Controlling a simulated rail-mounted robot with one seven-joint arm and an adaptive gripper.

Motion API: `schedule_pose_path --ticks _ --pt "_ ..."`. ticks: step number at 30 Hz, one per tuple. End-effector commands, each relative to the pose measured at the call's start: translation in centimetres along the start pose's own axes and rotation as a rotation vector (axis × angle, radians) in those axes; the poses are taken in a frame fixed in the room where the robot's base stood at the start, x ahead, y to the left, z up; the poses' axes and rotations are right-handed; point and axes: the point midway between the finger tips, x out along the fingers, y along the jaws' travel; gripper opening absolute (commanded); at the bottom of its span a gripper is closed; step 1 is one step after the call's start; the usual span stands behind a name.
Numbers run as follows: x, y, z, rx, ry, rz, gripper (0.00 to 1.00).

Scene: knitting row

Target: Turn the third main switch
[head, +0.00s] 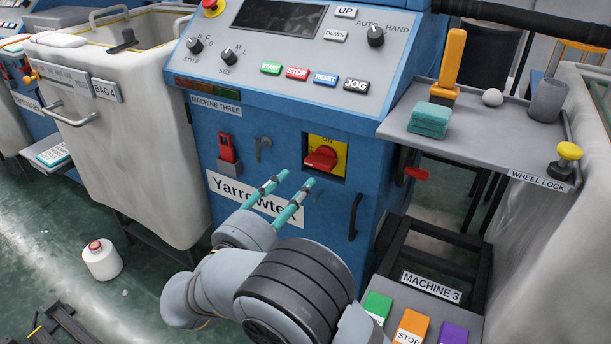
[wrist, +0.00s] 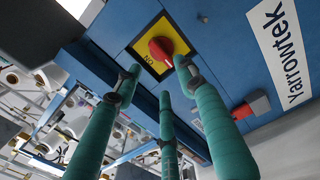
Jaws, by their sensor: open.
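The main switch (head: 321,159) is a red rotary knob on a yellow plate marked ON, set into the blue front of the machine labelled MACHINE THREE (head: 216,105). In the wrist view the red knob (wrist: 160,49) lies just beyond the fingertips, with the picture turned so the ON text is upside down. My gripper (head: 295,179) has teal fingers and is open and empty. It is in front of the panel, a little left of and below the knob in the head view. The wrist view shows three spread fingers (wrist: 160,80); contact with the knob cannot be told.
A black pull handle (head: 355,216) is below right. A shelf (head: 410,125) juts out at the right, and a fabric bin (head: 150,150) stands at the left.

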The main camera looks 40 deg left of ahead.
Motion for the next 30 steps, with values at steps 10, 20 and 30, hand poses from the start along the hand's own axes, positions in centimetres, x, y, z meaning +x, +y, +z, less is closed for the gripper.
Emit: schedule_pose_path --ticks 10,20,30 --pt "-2.5 0.0 0.1 -0.001 -0.001 0.0 0.41" --pt "-2.2 0.0 0.1 -0.001 -0.002 0.0 0.41" --pt "3.0 0.0 0.2 0.0 -0.007 -0.001 0.41"
